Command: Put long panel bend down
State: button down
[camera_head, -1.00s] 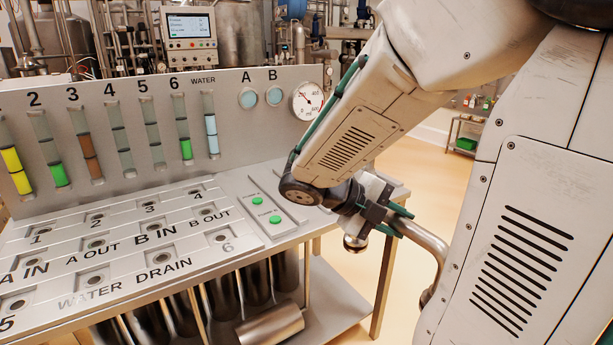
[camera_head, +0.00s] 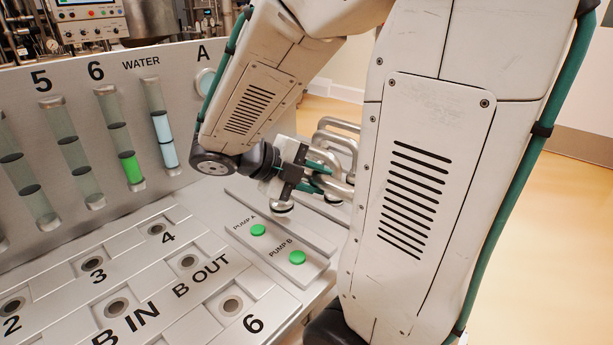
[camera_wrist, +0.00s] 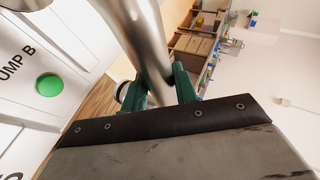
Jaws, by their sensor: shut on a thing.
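The long panel bend is a shiny bent metal pipe (camera_head: 340,190) held at the right end of the steel table. My gripper (camera_head: 308,180) has its green fingers shut on it, just behind the two pump buttons. A round end fitting (camera_head: 281,208) hangs below my gripper, close over the table top; I cannot tell whether it touches. In the wrist view the pipe (camera_wrist: 150,45) passes between the green fingers of my gripper (camera_wrist: 158,90). My arm hides part of the pipe.
Other bent metal pipes (camera_head: 338,126) stand close behind the held one. Green buttons PUMP A (camera_head: 258,230) and PUMP B (camera_head: 297,257) sit in front. The labelled port panel (camera_head: 150,270) lies left, and the gauge wall (camera_head: 100,70) stands behind. Open floor (camera_head: 540,220) lies right.

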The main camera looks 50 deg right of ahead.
jog(key=w+d+f, duration=0.2)
jog(key=w+d, duration=0.1)
jog(key=w, duration=0.4)
jog(key=w+d+f, duration=0.3)
jog(key=w+d, duration=0.1)
jog(key=w, duration=0.3)
jog(key=shift+w, duration=0.4)
jog(key=c, duration=1.1)
grip_release()
